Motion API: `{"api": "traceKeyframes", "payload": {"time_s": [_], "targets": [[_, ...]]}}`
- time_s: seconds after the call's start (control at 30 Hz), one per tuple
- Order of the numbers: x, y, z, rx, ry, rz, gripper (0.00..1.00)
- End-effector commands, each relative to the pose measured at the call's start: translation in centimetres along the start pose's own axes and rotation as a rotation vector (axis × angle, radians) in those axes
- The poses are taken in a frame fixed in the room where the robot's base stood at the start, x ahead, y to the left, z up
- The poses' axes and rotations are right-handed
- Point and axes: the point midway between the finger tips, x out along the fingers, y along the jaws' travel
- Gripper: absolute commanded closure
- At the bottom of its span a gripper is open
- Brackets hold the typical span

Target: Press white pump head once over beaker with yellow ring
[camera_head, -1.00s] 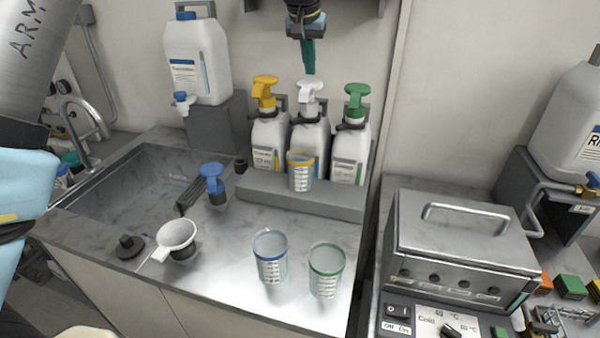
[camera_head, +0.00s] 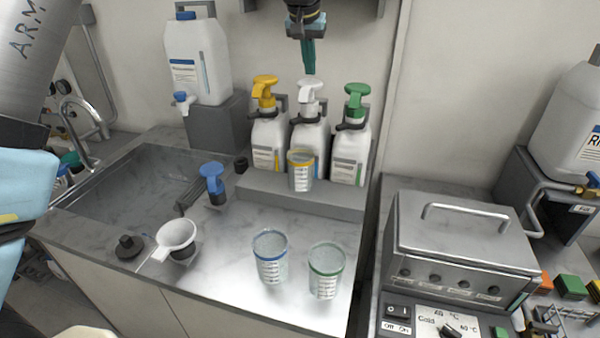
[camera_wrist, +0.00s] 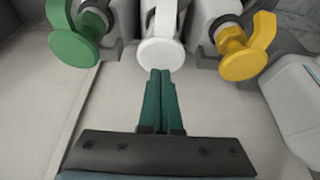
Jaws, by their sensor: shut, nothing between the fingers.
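The white pump head (camera_head: 309,88) tops the middle of three white bottles at the back of the counter. It also shows in the wrist view (camera_wrist: 160,54). My gripper (camera_head: 309,72) is shut and empty, with its teal fingers pointing down. Its tips (camera_wrist: 157,72) are right at the white pump head's top edge; I cannot tell whether they touch it. The beaker with the yellow ring (camera_head: 301,171) stands upright on the grey ledge in front of the middle bottle, below the white spout. Whether it holds liquid is unclear.
The yellow pump head (camera_head: 264,90) and green pump head (camera_head: 356,98) stand close on either side. A blue-ringed beaker (camera_head: 270,257) and green-ringed beaker (camera_head: 325,270) stand on the front counter.

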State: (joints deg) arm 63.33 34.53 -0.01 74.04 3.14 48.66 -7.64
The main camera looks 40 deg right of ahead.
Motion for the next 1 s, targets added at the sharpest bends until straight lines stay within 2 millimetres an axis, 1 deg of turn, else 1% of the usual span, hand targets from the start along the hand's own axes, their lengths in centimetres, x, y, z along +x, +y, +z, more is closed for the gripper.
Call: {"api": "traceKeyframes", "payload": {"time_s": [1.0], "targets": [[3.2, 0.0, 1.4, 0.000, -0.004, 0.000, 1.00]]}}
